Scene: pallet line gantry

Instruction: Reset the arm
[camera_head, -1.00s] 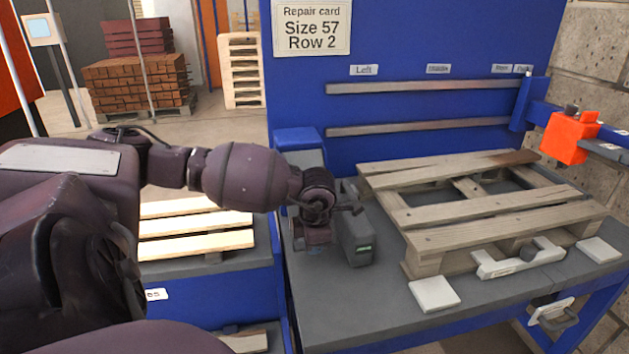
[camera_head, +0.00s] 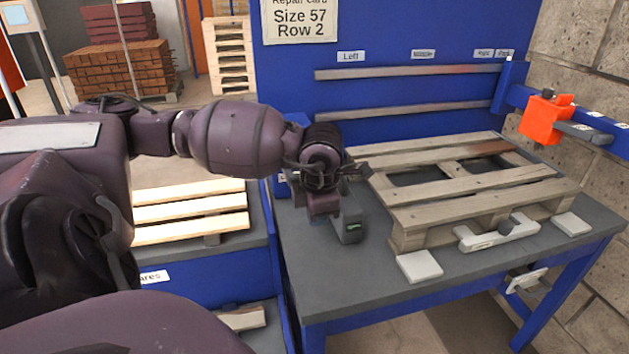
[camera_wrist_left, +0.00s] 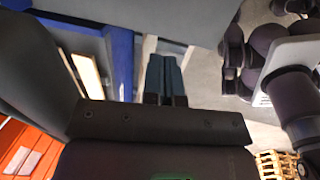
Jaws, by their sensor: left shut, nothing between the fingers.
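My left arm comes in from the left in the head view. Its wrist and left gripper (camera_head: 348,217) are above the left part of the grey workbench (camera_head: 375,285), left of the pallet and apart from it. My right gripper does not show in either view.
A wooden pallet (camera_head: 480,195) lies on the bench, with a white handled piece (camera_head: 497,232) at its front. An orange tool block (camera_head: 543,120) sits at the right. Light planks (camera_head: 190,213) lie on the spares rack at left. A blue panel (camera_head: 400,28) stands behind.

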